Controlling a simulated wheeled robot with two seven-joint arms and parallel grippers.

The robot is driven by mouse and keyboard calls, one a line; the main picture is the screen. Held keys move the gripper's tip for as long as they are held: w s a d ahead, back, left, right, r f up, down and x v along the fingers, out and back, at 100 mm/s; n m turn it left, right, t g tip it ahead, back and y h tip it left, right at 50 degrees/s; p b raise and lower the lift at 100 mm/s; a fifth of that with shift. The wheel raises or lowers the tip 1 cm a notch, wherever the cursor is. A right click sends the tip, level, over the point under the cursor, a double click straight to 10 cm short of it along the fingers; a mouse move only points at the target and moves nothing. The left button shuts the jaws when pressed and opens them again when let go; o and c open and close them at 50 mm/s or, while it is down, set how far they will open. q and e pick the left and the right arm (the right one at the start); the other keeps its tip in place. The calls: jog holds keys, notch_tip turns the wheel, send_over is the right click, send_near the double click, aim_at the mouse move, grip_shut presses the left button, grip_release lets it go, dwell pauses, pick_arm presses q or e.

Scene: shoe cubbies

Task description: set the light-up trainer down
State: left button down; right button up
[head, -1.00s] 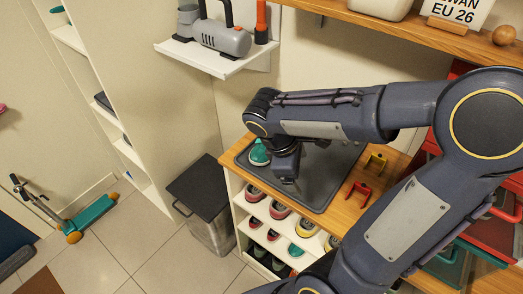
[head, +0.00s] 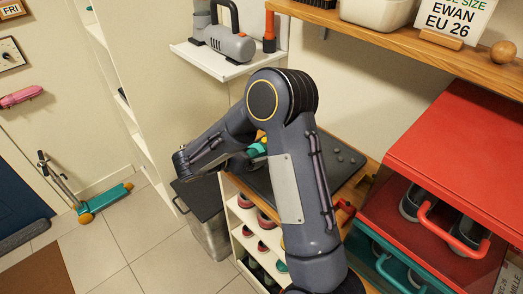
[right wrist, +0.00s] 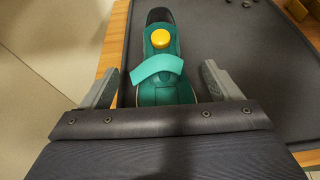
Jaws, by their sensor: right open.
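The light-up trainer (right wrist: 163,60) is teal-green with a yellow round button, a lighter teal strap and a dark end. It lies on the dark grey tray (right wrist: 235,45) near the tray's left edge in the right wrist view. My right gripper (right wrist: 160,86) is open, with one finger on each side of the trainer and gaps showing. In the head view a bit of the trainer (head: 257,150) shows past my right arm, on the tray (head: 335,150); the arm hides the rest and the right fingertips. My left gripper is in neither view.
The tray sits on a wooden-topped white cubby (head: 240,215) holding several shoes. A red shelf unit (head: 460,140) stands on the right, a black-lidded bin (head: 200,195) on the left. A wall shelf (head: 225,62) carries a grey machine. The tray's back right is open, with small dark lumps.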

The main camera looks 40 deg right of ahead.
jog(key=x, duration=0.2)
jog(key=shift+d+f, duration=0.15)
jog(key=shift+d, duration=0.05)
jog(key=c, duration=1.1)
jog(key=shift+c, duration=0.2)
